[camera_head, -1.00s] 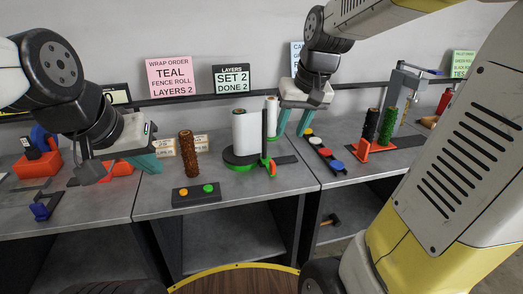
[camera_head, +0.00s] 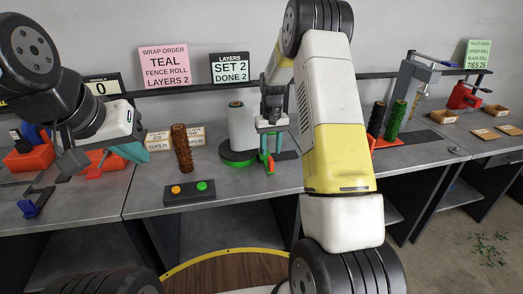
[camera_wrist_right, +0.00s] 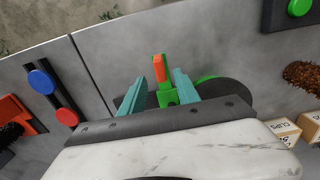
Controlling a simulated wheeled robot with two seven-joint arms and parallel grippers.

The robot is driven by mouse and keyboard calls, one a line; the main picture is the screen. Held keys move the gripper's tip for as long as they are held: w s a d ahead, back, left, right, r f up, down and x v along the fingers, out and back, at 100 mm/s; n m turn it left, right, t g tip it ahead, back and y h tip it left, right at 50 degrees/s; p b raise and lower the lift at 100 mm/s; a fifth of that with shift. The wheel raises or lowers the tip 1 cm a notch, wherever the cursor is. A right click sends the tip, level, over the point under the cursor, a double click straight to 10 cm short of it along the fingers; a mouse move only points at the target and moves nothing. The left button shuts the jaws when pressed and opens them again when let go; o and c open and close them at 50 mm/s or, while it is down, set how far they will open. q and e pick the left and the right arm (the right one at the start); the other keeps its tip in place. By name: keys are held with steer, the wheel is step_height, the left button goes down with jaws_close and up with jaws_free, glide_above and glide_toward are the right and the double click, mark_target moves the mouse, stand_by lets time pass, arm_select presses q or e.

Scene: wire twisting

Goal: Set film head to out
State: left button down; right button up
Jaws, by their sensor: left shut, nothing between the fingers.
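The film head (camera_head: 268,162), green with an orange tip, stands beside the wrapping turntable (camera_head: 236,158) and its white upright roll (camera_head: 240,128). In the right wrist view the film head (camera_wrist_right: 160,70) shows between the teal fingers of my right gripper (camera_wrist_right: 159,84). That gripper is open, one finger on each side, with gaps visible; contact cannot be told. In the head view my right gripper (camera_head: 270,144) points down at the film head and partly hides it. My left gripper (camera_head: 132,152) is shut and empty over the left counter, well away from the film head.
A brown fence roll (camera_head: 182,148) stands left of the turntable, behind a button box (camera_head: 189,192) with yellow and green buttons. A panel reads SET 2, DONE 2 (camera_head: 230,68). Dark and green rolls (camera_head: 396,120) stand at right. My right arm covers the middle of the counter.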

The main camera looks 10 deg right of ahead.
mark_target(271, 159)
step_height(271, 159, down, 6)
steer(key=shift+r, duration=0.1)
jaws_close()
stand_by(1.5)
